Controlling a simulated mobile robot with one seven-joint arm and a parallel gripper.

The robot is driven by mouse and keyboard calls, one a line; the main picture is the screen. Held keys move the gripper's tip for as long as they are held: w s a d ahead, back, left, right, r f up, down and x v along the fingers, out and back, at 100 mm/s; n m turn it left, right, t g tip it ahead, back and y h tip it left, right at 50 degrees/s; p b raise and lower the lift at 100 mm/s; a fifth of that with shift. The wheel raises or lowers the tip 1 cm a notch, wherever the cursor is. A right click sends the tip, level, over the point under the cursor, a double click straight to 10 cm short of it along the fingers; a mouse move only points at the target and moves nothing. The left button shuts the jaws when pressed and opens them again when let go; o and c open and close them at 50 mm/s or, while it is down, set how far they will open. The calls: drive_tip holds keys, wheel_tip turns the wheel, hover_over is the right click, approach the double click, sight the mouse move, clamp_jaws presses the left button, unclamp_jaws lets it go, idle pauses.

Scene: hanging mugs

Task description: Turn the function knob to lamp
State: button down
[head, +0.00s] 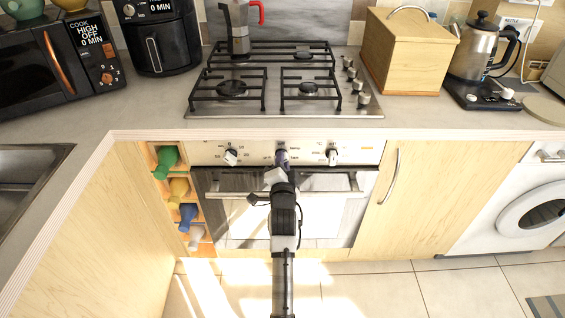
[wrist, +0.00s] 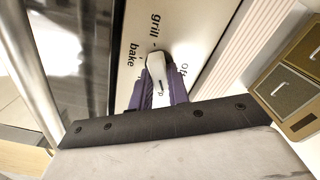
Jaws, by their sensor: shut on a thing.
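The function knob (wrist: 157,63) is white and stands on the oven's control panel. In the wrist view the printed words grill and bake show to its left, and part of "off" to its right. Another label near the knob is mostly hidden, with only a final "p" readable. My gripper (wrist: 159,88) has its two purple fingers shut on the knob, one on each side. In the head view my gripper (head: 281,157) is at the middle of the oven panel (head: 257,154) and covers most of that knob.
Another knob (head: 231,157) sits left of my gripper and one more (head: 332,156) sits right. The oven door handle (head: 335,193) runs just below. The gas hob (head: 270,108) is on the counter above. Bottles (head: 180,190) lie in a rack to the left.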

drive_tip(key=shift+r, duration=0.2)
drive_tip(key=c, duration=1.3)
unclamp_jaws()
drive_tip(key=shift+f, duration=0.15)
drive_tip(key=shift+c, duration=0.2)
drive_tip(key=shift+s, duration=0.1)
drive_tip(key=s+b, duration=0.2)
drive_tip(key=s, duration=1.1)
drive_tip(key=shift+s+b, duration=0.25)
drive_tip(key=shift+b, duration=0.15)
